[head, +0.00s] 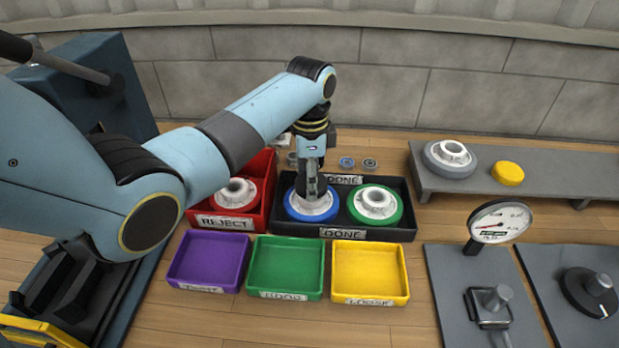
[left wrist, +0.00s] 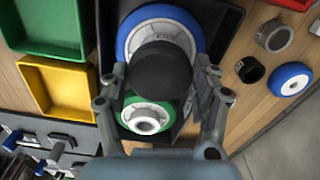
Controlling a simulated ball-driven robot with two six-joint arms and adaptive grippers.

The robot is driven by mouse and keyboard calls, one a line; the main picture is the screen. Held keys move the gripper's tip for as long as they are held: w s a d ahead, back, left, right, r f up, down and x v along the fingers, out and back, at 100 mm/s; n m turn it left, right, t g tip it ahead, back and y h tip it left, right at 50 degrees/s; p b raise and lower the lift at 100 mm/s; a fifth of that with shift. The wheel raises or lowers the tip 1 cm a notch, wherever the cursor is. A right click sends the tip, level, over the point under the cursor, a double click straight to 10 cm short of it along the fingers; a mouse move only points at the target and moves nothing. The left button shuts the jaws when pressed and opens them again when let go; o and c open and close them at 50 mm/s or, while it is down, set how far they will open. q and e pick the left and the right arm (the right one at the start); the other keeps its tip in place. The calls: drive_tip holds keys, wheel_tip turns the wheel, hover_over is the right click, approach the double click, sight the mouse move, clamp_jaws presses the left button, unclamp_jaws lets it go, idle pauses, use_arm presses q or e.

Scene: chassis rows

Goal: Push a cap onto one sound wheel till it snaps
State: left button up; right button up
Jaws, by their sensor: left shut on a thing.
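My left gripper (head: 312,192) reaches down over the blue wheel (head: 298,212) in the black DONE tray (head: 407,232). In the left wrist view, my left gripper (left wrist: 161,76) is shut on a dark round cap (left wrist: 162,72). The cap hides part of the blue wheel (left wrist: 140,18), whose rim and white hub show around it. I cannot tell whether cap and wheel touch. A green wheel (head: 376,202) with a white hub lies beside the blue one; it also shows in the left wrist view (left wrist: 146,120). My right gripper is not in view.
A red REJECT tray (head: 265,165) holds a red wheel (head: 237,194). Empty purple (head: 207,260), green (head: 287,267) and yellow (head: 370,271) trays stand in front. A shelf (head: 560,180) carries a grey wheel (head: 450,158) and yellow disc (head: 508,173). Small rings lie behind the DONE tray.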

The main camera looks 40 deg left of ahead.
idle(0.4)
use_arm(q)
drive_tip(key=shift+f, duration=0.1)
drive_tip(key=shift+f+p, duration=0.15)
drive_tip(key=shift+p, duration=0.15)
drive_tip(key=shift+f, duration=1.3)
idle(1.5)
drive_tip(key=o, duration=1.1)
wheel_tip(320, 180, up, 12)
drive_tip(key=shift+r, duration=0.1)
